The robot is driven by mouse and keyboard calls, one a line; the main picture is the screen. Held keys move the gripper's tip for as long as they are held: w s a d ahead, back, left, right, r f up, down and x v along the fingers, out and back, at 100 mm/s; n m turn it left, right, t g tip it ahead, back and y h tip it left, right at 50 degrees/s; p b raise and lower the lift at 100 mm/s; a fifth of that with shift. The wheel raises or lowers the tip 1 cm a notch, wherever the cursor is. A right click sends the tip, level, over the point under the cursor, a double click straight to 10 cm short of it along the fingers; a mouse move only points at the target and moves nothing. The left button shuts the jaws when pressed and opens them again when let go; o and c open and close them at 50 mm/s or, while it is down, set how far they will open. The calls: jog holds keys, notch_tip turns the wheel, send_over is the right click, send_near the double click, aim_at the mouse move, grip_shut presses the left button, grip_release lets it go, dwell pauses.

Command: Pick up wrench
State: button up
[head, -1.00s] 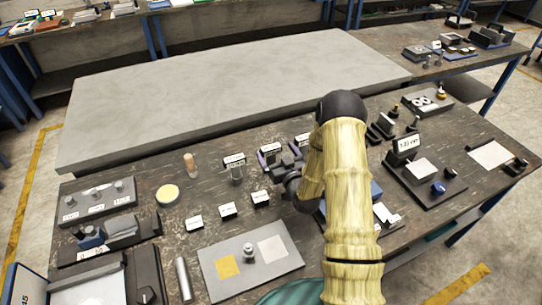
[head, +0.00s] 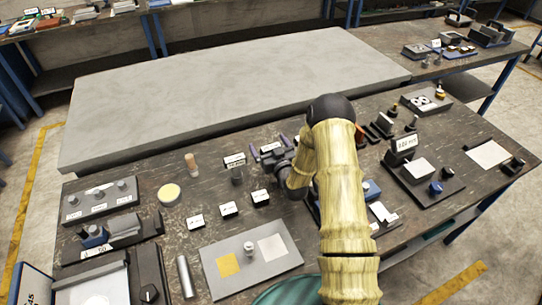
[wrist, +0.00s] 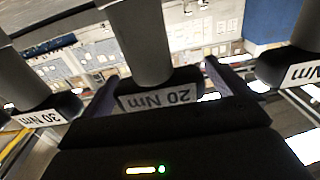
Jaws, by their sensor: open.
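A dark grey cylinder (wrist: 140,42) with a "20 Nm" label (wrist: 158,97) stands between the fingers in the wrist view. It looks like a torque tool, but I cannot make out a full wrench shape. My gripper (wrist: 159,78) is open, with one purple-grey finger on each side of it. I cannot tell whether they touch it. In the head view my gripper (head: 267,146) is at a white label (head: 270,148) in the back row, and my arm hides part of that area. Similar cylinders flank it in the wrist view, the left one (wrist: 20,80) labelled "30 Nm".
Small labelled blocks (head: 229,209) lie nearer. A grey tray (head: 226,241) and a silver cylinder (head: 186,276) lie in front. A large grey slab (head: 240,85) is behind, its top bare.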

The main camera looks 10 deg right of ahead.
jog(key=c, duration=1.4)
jog(key=shift+o, duration=0.2)
jog(key=shift+r, duration=0.2)
notch_tip(320, 180, up, 10)
jog(key=b, duration=0.1)
jog(key=shift+f, duration=0.15)
